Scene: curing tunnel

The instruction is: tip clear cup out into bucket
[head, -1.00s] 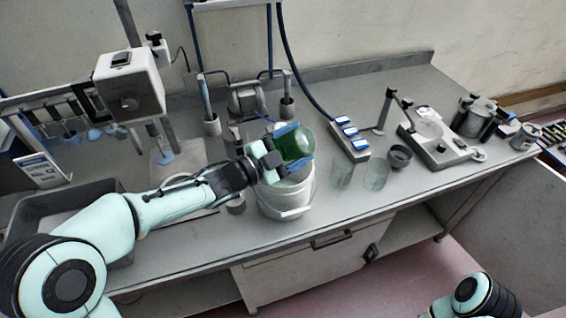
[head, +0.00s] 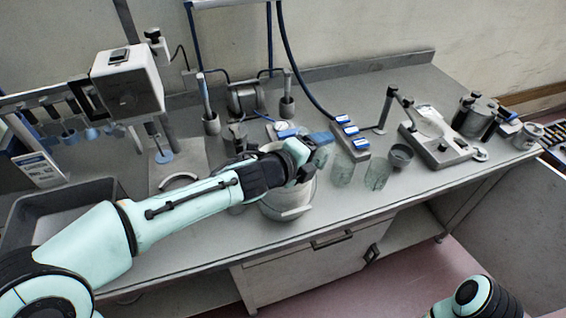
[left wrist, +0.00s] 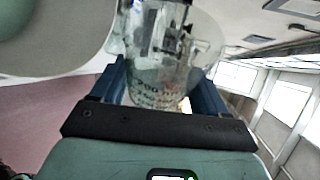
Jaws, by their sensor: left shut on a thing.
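My left gripper (head: 314,146) is shut on the clear cup (head: 321,157), just above the right side of the white bucket (head: 290,208). In the left wrist view the clear cup (left wrist: 165,65) sits between the two blue fingers, with printed marks on its wall. No green fill shows in it. The bucket (left wrist: 88,48) shows at the upper left there, with green inside. In the head view my left arm hides part of the bucket. My right gripper is not in view; only part of that arm shows at the lower right.
Two clear cups (head: 342,173) (head: 377,175) and a dark cup (head: 400,157) stand right of the bucket. A block with blue tops (head: 352,145) is behind them. A grey tray (head: 60,208) is at the left. The bench front right of the bucket is clear.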

